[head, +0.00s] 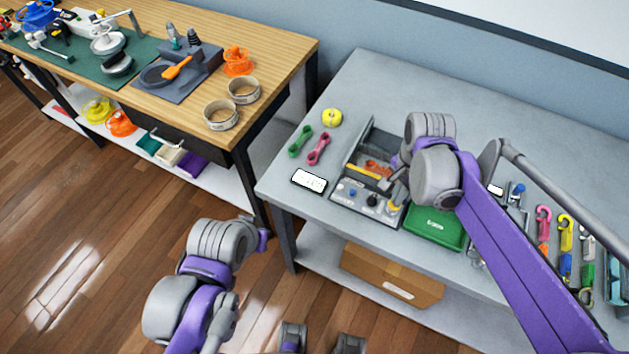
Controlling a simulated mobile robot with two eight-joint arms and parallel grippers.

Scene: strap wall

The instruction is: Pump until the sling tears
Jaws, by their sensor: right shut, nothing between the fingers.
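A grey tester unit (340,196) with an open compartment and a front control panel stands on the grey bench. An orange piece (377,168) and a yellow bar (362,170) lie in the compartment; I cannot tell whether the orange piece is the sling. My right arm hides the unit's right side. My left arm is low at left; its gripper does not show.
On the grey bench (385,80) are a phone (309,181), green and pink links, a yellow roll (332,117), a green case (434,228) and several coloured hooks at right. A wooden workbench (290,40) with tools stands at left. The bench's back is clear.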

